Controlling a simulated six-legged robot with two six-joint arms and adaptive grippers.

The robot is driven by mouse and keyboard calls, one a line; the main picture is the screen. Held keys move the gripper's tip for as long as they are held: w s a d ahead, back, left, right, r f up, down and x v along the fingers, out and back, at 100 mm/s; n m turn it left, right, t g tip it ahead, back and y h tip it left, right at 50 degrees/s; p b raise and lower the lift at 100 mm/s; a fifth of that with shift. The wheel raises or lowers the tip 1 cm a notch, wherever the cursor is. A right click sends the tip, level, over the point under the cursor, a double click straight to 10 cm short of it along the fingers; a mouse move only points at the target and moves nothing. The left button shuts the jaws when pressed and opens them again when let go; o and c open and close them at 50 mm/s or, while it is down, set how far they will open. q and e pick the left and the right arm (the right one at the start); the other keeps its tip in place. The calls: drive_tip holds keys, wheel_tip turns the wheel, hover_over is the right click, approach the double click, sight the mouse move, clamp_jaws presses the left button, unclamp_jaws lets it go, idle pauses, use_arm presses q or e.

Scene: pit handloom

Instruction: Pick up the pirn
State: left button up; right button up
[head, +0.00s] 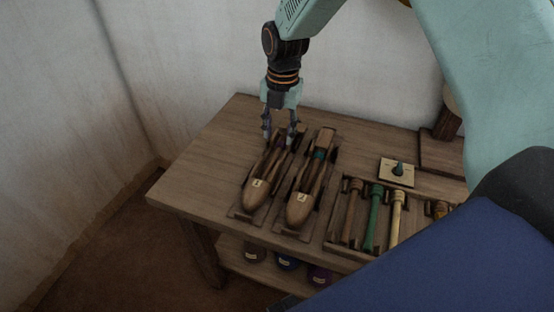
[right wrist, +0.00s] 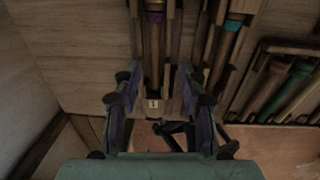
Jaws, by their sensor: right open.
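Two wooden boat shuttles lie side by side on the wooden table. The left shuttle (head: 257,194) has a pale label and a slim pirn with a purple band (right wrist: 154,17) in its slot. The right shuttle (head: 301,205) holds a pirn with a teal band (head: 319,154). My right gripper (head: 280,137) is open, pointing down over the back end of the left shuttle. In the right wrist view its two fingers (right wrist: 157,85) stand apart on either side of the left shuttle's line, with nothing gripped. My left gripper is not in view.
A slotted tray holds a brown pirn (head: 352,212), a green pirn (head: 374,222) and a yellow pirn (head: 397,220). A pale square plate (head: 388,172) with a green knob lies behind it. The wall is close behind the table. The table's left end (head: 190,183) is bare.

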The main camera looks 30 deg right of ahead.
sight(274, 159)
drive_tip(key=shift+f+b, duration=0.9)
drive_tip(key=shift+f, duration=0.7)
drive_tip(key=f+b, duration=0.1)
drive_tip(key=f, duration=0.1)
drive_tip(key=a+f+b, duration=0.1)
drive_tip(key=f, duration=0.1)
drive_tip(key=shift+w+f+b, duration=0.2)
drive_tip(key=shift+f+b, duration=0.1)
drive_tip(key=shift+f, duration=0.05)
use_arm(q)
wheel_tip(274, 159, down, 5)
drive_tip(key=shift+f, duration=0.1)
use_arm(e)
drive_tip(key=shift+s+r, duration=0.1)
drive_tip(key=shift+o, duration=0.5)
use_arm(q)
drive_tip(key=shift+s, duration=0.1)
use_arm(e)
drive_tip(key=shift+s+a, duration=0.1)
drive_tip(key=shift+s, duration=0.05)
clamp_jaws()
